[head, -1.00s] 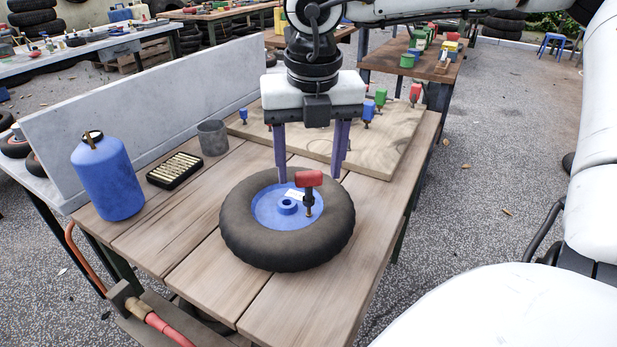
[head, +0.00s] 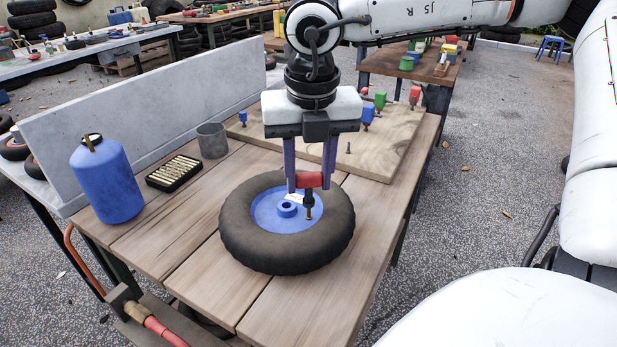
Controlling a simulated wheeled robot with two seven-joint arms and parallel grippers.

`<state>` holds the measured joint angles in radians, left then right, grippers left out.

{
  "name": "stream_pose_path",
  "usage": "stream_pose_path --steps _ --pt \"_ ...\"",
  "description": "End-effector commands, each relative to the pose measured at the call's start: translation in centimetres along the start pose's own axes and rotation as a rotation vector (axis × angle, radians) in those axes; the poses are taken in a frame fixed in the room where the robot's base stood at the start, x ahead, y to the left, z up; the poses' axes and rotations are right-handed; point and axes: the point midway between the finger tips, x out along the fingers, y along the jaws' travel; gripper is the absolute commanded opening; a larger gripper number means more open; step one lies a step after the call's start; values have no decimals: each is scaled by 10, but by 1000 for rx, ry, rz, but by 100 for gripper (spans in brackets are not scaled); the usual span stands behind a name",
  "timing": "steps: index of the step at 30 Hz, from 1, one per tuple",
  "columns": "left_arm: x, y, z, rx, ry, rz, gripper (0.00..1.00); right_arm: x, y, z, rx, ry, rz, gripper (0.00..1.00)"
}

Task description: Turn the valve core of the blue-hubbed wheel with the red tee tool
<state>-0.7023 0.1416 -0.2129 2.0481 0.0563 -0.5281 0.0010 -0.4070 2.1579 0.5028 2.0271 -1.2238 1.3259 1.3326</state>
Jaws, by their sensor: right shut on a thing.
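The blue-hubbed wheel (head: 245,240) lies flat on the wooden bench, its black tyre around a blue hub (head: 272,214). The red tee tool (head: 309,180) stands upright at the right side of the hub, its dark shaft pointing down onto a brass-coloured stem (head: 309,214). My right gripper (head: 310,182) comes down from above and is shut on the tool's red handle, with a purple finger at each end. Whether the tool's tip is fully seated on the valve core is too small to tell. My left gripper is not in view.
A wooden board (head: 385,155) behind the wheel carries other coloured tee tools and a bare peg (head: 348,147). A blue tank (head: 105,182), a black tray of brass pieces (head: 174,173) and a grey cup (head: 212,140) stand at left. The bench front is clear.

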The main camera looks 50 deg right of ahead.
Motion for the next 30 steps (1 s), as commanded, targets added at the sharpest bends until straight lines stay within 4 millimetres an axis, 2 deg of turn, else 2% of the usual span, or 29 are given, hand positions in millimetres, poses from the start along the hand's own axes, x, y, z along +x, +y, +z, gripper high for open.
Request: stream_pose_path --steps 12,17,30 --pt "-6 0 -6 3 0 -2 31 -76 0 12 0 -5 1 12" --pt "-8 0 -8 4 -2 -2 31 -97 1 15 -1 -2 0 12" --pt "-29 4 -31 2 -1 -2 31 -142 0 22 -1 -1 0 12"
